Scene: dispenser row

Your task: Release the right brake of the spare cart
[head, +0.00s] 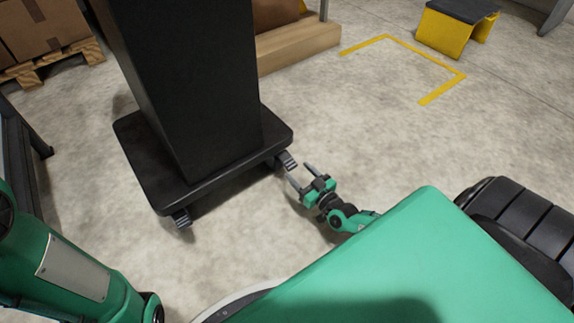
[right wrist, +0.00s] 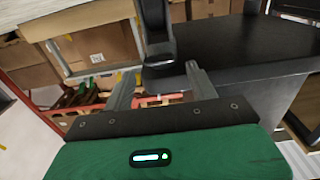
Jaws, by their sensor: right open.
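The spare cart (head: 200,90) is a tall black column on a flat black base with rounded corners. Its right brake pedal (head: 287,161), a ribbed grey lever, sticks out from under the base's right front corner. A matching left brake pedal (head: 181,218) shows at the left front corner. My right gripper (head: 300,175) is low over the floor, just right of the right pedal, open and empty, fingers toward the cart. In the right wrist view, a dark part (right wrist: 158,45) lies ahead between the open fingers; I cannot tell whether it is the pedal. My left gripper is out of view.
Cardboard boxes on a pallet (head: 55,68) stand at the back left. A wooden beam (head: 297,45) lies behind the cart. A yellow step stool (head: 440,30) and yellow floor marking (head: 425,62) are at the back right. A dark frame stands at the left edge. Floor right of the cart is clear.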

